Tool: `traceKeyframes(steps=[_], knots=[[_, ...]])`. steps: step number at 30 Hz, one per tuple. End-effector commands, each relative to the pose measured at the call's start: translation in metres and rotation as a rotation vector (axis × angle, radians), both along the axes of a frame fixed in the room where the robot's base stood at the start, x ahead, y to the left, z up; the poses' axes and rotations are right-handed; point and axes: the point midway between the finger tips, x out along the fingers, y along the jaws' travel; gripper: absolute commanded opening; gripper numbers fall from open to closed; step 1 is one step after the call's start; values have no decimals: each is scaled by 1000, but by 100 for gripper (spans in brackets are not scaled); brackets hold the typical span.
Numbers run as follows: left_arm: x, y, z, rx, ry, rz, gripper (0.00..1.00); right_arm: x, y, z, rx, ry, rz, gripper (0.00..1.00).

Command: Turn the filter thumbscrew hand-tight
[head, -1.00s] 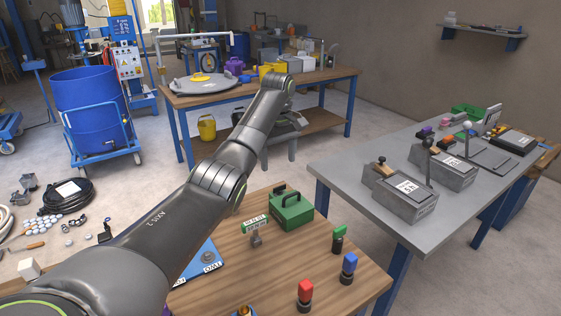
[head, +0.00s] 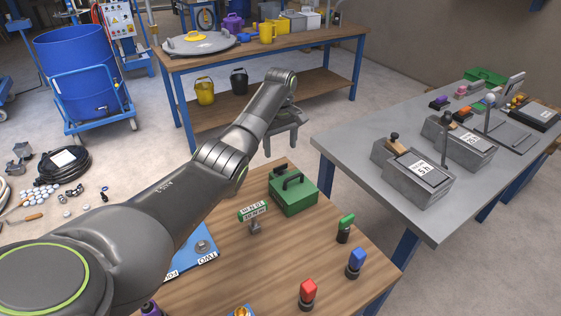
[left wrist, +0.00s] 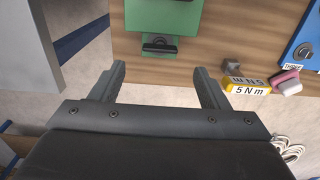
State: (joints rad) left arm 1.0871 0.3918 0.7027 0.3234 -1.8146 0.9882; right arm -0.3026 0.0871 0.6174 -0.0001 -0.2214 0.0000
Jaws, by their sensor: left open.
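My left gripper (head: 281,145) hangs beyond the far edge of the wooden table, past a green case. In the left wrist view (left wrist: 161,85) its two fingers are wide apart with nothing between them. A blue plate (head: 186,262) lies on the table, partly hidden behind my left arm, with a round grey knob (head: 203,246) on it. In the left wrist view the blue plate (left wrist: 296,24) and a grey knob (left wrist: 304,52) show at the right edge, apart from the fingers. I cannot tell which part is the filter thumbscrew. My right gripper is not in view.
The green case (head: 293,195) and a small sign (head: 253,212) stand on the wooden table (head: 290,250). Red (head: 307,292), blue (head: 355,262) and green (head: 345,226) handled tools stand near its right edge. A grey bench (head: 360,140) with metal blocks is at the right.

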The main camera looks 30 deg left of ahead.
Motion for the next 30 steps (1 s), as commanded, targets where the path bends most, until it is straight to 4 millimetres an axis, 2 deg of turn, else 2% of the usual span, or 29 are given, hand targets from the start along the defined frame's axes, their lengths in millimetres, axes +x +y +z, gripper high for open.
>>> traceKeyframes(steps=[3, 10, 15, 23, 26, 30], knots=[[-1, 0, -26, 0, 4, 1, 69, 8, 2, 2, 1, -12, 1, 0], [0, -1, -62, -1, 2, -1, 69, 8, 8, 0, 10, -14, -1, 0], [0, 0, -72, 0, 0, 0, 69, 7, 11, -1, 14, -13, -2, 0], [0, 0, -73, 0, -1, -1, 69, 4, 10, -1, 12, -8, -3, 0], [0, 0, -73, 0, -1, -1, 60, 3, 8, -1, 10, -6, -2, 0], [0, 0, -72, 0, -1, -1, 42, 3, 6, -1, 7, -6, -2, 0]])
